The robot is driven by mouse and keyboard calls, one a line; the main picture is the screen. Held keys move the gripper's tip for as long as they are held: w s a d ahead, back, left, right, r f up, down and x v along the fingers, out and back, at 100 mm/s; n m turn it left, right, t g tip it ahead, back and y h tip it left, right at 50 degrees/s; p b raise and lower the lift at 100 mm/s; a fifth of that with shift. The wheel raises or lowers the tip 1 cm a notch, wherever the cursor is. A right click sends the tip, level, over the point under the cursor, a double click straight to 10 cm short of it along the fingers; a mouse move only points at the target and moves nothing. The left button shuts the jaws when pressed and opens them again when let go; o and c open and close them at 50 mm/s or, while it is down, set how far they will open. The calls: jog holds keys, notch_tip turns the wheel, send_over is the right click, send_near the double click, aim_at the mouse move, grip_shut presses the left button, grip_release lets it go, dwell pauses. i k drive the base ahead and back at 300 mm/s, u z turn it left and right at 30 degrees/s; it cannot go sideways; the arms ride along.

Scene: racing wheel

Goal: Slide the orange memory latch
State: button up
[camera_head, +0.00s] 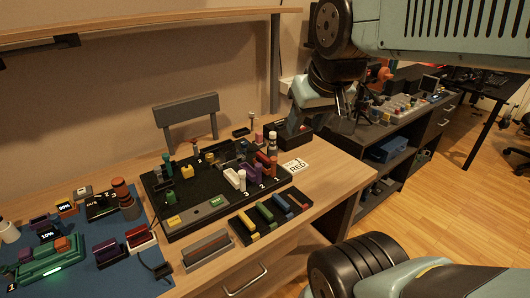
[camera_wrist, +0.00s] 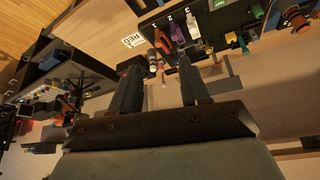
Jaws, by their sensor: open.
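A black board (camera_head: 200,226) on the wooden table carries many small coloured parts. An orange-red block (camera_head: 264,160) stands near its right end, by the marks 1, 2 and 3. It also shows in the wrist view (camera_wrist: 162,41), beside a purple part (camera_wrist: 177,34) and a white part (camera_wrist: 192,26). Another orange piece (camera_head: 62,244) sits on a green holder at the far left. I cannot tell which orange piece is the memory latch. My gripper (camera_wrist: 157,62) is open, with nothing seen between its fingers, near the board's right end. Its exact distance from the parts is unclear.
A tray of coloured bars (camera_head: 268,216) lies in front of the board. A card marked RED (camera_head: 295,167) lies at its right. A blue mat (camera_head: 130,270) with more parts is at left.

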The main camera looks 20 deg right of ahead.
aim_at(273, 160)
jog(key=z, duration=1.05)
jog(key=k, duration=1.1)
jog(key=u, duration=1)
jog(key=i, duration=1.05)
jog(key=z, duration=0.05)
